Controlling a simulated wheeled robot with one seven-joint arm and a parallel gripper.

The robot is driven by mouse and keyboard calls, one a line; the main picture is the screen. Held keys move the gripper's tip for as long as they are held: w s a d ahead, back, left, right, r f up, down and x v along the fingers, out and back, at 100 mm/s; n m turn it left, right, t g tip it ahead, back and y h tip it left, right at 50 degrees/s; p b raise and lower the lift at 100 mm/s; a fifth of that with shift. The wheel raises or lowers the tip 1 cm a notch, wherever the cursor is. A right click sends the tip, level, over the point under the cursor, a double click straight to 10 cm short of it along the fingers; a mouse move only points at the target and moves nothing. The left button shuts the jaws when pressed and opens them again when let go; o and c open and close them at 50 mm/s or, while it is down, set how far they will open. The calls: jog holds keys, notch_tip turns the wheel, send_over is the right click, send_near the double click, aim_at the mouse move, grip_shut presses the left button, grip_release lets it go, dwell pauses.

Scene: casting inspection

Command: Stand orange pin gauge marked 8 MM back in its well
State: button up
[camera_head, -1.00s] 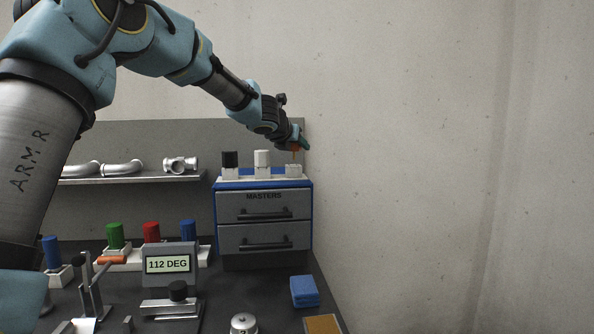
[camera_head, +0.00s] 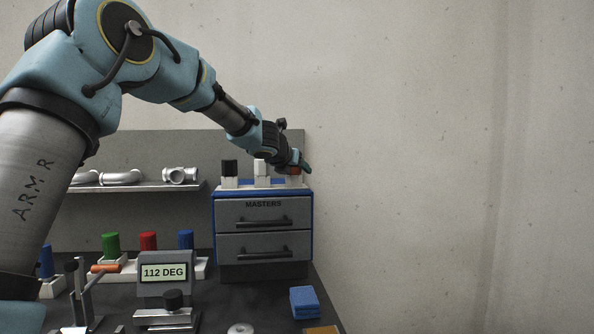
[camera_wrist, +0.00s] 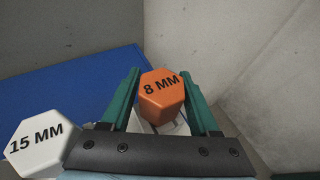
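The orange pin gauge (camera_wrist: 161,92) has a hexagonal head marked 8 MM. In the wrist view the head lies between the two green fingertips of my gripper (camera_wrist: 162,80), which touch its sides. In the head view its orange head (camera_head: 294,170) sits low at my gripper (camera_head: 300,165), just over the rightmost white well (camera_head: 293,182) on top of the masters cabinet. The white well (camera_wrist: 176,128) partly shows beneath the head in the wrist view. The pin's shank is hidden, so I cannot tell how deep it sits.
A white gauge marked 15 MM (camera_wrist: 38,138) stands close on the left in the wrist view, with a black one (camera_head: 230,168) farther left. The blue-edged MASTERS cabinet (camera_head: 263,225) is below. A wall is behind; right of the cabinet is free.

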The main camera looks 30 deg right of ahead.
jog(key=shift+o, duration=1)
jog(key=shift+f, duration=0.15)
jog(key=v, duration=0.9)
jog(key=shift+s+d+r, duration=0.15)
jog(key=shift+s+r, duration=0.2)
jog(key=shift+r, duration=0.1)
jog(key=shift+s+a+r, duration=0.15)
jog(key=shift+s+a, duration=0.25)
jog(key=shift+a, duration=0.15)
